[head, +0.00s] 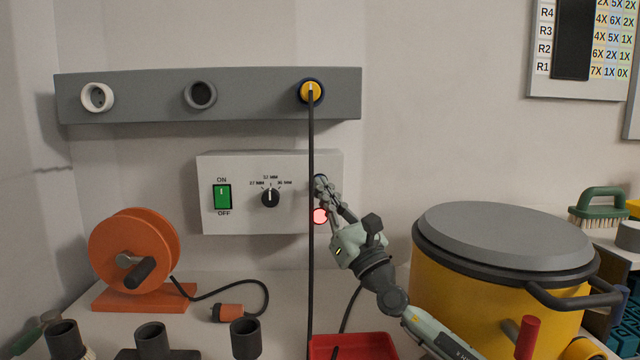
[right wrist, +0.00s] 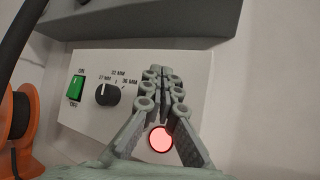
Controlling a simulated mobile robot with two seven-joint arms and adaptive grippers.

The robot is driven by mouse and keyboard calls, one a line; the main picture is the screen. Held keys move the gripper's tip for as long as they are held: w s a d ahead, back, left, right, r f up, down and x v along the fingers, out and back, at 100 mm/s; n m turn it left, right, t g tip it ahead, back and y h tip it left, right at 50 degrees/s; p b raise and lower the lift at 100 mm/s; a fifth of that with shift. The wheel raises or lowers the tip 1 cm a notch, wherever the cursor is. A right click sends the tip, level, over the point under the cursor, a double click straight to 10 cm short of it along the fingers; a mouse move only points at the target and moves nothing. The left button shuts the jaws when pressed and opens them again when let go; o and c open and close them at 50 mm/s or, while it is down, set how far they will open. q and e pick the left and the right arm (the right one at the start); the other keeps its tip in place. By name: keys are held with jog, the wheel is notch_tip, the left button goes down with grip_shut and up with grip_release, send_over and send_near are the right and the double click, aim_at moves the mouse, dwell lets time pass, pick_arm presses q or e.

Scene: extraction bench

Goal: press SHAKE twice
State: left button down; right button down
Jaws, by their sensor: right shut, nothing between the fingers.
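A white control box (head: 240,215) hangs on the wall below a grey rail; it also shows in the right wrist view (right wrist: 90,130). No SHAKE label can be read; the part of the panel behind my fingers is hidden. My right gripper (head: 321,184) is shut and empty, its fingertips at the right part of the panel, also seen in the right wrist view (right wrist: 162,74). I cannot tell whether they touch it. A round red light (head: 320,216) glows just below the fingertips, and shows between the fingers in the right wrist view (right wrist: 160,140). My left gripper is out of view.
The box has a green ON/OFF switch (head: 222,196) and a black knob (head: 270,196). A black cable (head: 311,260) hangs from a yellow plug (head: 311,91), passing in front of the box. An orange reel (head: 135,250) stands left; a yellow lidded pot (head: 470,290) stands right.

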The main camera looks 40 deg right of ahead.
jog(key=shift+w+d, duration=0.25)
jog(key=shift+w, duration=0.1)
jog(key=shift+b, duration=0.35)
